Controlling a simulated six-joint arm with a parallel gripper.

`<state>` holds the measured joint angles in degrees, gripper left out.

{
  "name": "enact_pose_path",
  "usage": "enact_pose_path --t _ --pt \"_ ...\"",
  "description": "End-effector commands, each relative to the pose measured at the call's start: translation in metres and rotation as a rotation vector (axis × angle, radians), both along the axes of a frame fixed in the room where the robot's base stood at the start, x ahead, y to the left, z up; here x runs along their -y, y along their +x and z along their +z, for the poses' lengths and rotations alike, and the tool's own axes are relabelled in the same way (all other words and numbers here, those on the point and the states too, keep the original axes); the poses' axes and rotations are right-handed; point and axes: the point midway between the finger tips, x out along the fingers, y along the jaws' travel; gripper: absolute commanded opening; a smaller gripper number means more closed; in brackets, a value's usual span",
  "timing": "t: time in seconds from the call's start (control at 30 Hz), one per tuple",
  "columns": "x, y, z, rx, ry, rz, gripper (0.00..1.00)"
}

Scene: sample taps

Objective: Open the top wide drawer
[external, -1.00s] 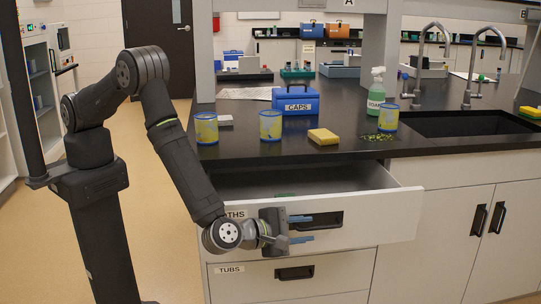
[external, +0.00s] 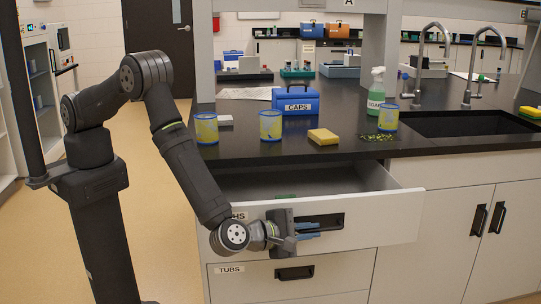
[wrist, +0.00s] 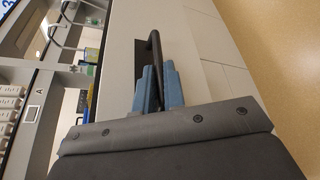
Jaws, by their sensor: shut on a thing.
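The top wide drawer (external: 385,212) is pulled out, and its inside shows below the black counter. A small green thing shows inside it. Its black handle (external: 328,220) sits in a dark recess on the white front. My gripper (external: 308,230) is at the handle, with its blue fingers close together. In the wrist view the fingers (wrist: 158,85) are shut on the black handle (wrist: 154,45), one on each side. The drawer's label is partly hidden by my arm.
A lower drawer labelled TUBS (external: 345,268) is shut beneath. On the counter stand yellow tubs with blue rims (external: 271,126), a yellow sponge (external: 323,137), a blue CAPS box (external: 296,101) and a spray bottle (external: 376,90). Floor at the left is clear.

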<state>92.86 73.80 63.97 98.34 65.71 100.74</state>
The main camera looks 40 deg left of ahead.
Motion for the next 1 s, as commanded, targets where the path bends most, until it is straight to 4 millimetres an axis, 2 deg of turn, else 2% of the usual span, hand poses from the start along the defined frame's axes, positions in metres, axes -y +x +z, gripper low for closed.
enact_pose_path --t 0.2,0.53,0.73,1.0 --pt "0.033 -0.033 0.0 0.0 -0.006 -0.005 0.0" --pt "0.074 -0.073 0.001 0.001 -0.005 -0.002 0.0" --pt "0.086 -0.086 0.001 -0.001 -0.004 -0.002 0.0" --pt "0.088 -0.088 0.001 0.0 -0.001 -0.002 0.0"
